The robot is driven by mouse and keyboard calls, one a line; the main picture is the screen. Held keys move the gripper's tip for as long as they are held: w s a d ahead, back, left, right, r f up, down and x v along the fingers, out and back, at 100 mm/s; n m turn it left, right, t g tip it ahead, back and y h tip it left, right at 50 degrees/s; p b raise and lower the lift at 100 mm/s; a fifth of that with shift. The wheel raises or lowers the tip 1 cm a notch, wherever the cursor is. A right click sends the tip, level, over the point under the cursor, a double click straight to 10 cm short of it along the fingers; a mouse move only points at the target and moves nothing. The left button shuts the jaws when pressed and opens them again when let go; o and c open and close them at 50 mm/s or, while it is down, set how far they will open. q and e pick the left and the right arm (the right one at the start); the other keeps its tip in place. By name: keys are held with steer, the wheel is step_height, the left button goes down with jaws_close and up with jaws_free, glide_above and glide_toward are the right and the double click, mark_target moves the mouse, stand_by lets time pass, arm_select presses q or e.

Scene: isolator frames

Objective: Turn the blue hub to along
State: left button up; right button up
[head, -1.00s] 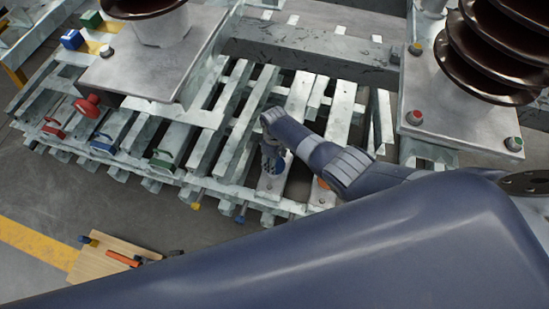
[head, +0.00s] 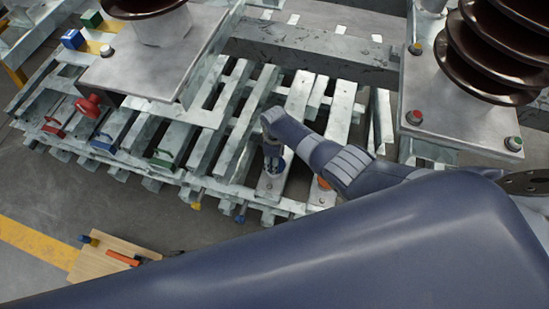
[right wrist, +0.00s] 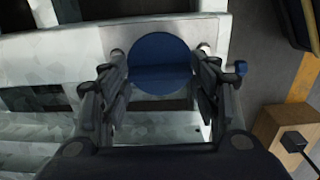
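The blue hub (right wrist: 160,50) is a round blue disc with a raised bar across it, on a pale metal plate (right wrist: 115,38). In the right wrist view the bar runs roughly left to right. My right gripper (right wrist: 160,62) is open, with one finger on each side of the hub. Small gaps seem to show between the fingertips and the disc; contact is not certain. In the head view my right gripper (head: 273,160) points down over the plate and mostly hides the hub. My left gripper is not in view.
An orange hub (head: 323,184) sits just right of my right gripper. Red (head: 53,131), blue (head: 103,143) and green (head: 162,159) handles stand on the frame at left. A red knob (head: 88,106) is nearby. A wooden board (head: 95,262) with tools lies at lower left.

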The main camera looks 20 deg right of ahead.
steer(key=o, duration=0.4)
steer(key=shift+s+f, duration=0.1)
step_height(320, 180, up, 12)
steer(key=shift+r, duration=0.1)
stand_by(0.5)
stand_by(0.5)
